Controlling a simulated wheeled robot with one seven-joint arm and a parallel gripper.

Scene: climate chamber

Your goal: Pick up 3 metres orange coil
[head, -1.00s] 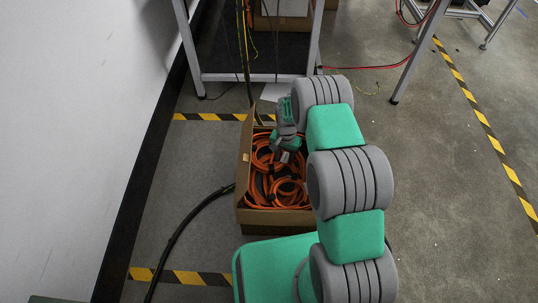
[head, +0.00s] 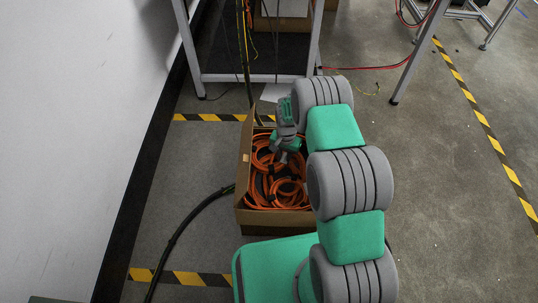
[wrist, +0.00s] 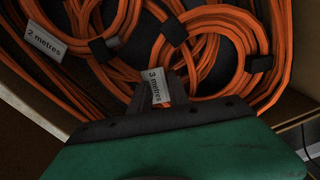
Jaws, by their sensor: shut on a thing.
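An open cardboard box (head: 243,178) on the floor holds several orange cable coils with black ties. My gripper (head: 283,157) reaches down into the box from above. In the wrist view, my gripper (wrist: 163,98) is shut at the white "3 metres" label (wrist: 155,84) of the 3 metres orange coil (wrist: 168,103). Only a little orange cable shows beside the label; the fingers and the green gripper body hide the rest. Which of the nearby loops belong to this coil I cannot tell. A coil labelled "2 metres" (wrist: 48,42) lies at the upper left.
A black cable (head: 190,218) curves across the floor left of the box. A metal-framed table (head: 250,77) stands behind it. A white wall (head: 75,130) is at the left. Floor to the right (head: 440,190) is clear.

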